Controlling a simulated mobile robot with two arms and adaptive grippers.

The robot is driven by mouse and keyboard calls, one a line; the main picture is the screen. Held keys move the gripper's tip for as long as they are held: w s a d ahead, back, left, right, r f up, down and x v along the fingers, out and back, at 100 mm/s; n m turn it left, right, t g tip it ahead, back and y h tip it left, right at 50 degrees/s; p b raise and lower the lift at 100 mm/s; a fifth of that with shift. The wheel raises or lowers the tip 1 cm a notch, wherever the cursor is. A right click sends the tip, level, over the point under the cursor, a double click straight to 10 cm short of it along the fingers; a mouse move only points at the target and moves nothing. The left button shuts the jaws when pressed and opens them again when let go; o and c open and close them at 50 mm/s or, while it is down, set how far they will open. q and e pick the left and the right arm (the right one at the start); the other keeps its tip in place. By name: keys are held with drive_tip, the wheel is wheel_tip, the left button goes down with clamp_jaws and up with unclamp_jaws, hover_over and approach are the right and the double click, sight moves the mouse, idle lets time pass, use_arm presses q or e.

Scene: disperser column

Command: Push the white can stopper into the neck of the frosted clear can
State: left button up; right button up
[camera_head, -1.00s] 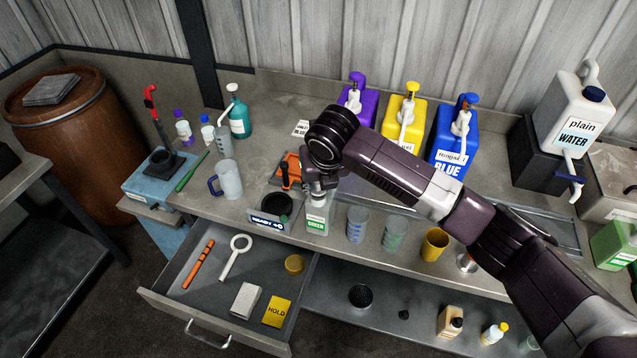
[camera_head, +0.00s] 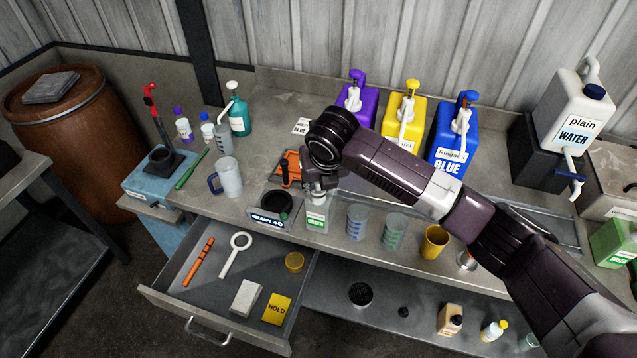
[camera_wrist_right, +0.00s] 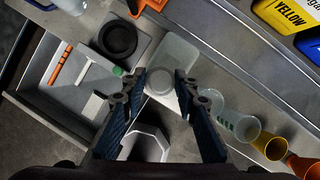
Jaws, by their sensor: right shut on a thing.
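The frosted clear can (camera_head: 316,218) with a green label stands upright at the bench's front edge. In the right wrist view its pale top (camera_wrist_right: 176,60) shows just beyond the fingers. My right gripper (camera_head: 318,188) is above the can, pointing down. In the right wrist view the right gripper (camera_wrist_right: 160,84) has its two fingers on either side of the round white stopper (camera_wrist_right: 160,80), shut on it. The stopper is over the can's neck area; how deep it sits in the neck is hidden. My left gripper is not in view.
A black round dish (camera_head: 276,203) stands just left of the can, and a clear beaker (camera_head: 357,222) just right. An open drawer (camera_head: 215,305) lies below. Purple, yellow and blue (camera_head: 456,140) pump containers stand behind. A measuring jug (camera_head: 229,178) is further left.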

drive_tip(key=shift+f, duration=0.3)
idle(0.4)
drive_tip(key=shift+s+d+f, duration=0.1)
drive_tip(key=shift+s+f, duration=0.35)
drive_tip(key=shift+f, duration=0.15)
idle(0.5)
drive_tip(key=o, duration=0.8)
drive_tip(key=shift+w, duration=0.45)
drive_tip(key=o, duration=0.5)
drive_tip(key=shift+s+r, duration=0.1)
drive_tip(key=shift+r, duration=0.15)
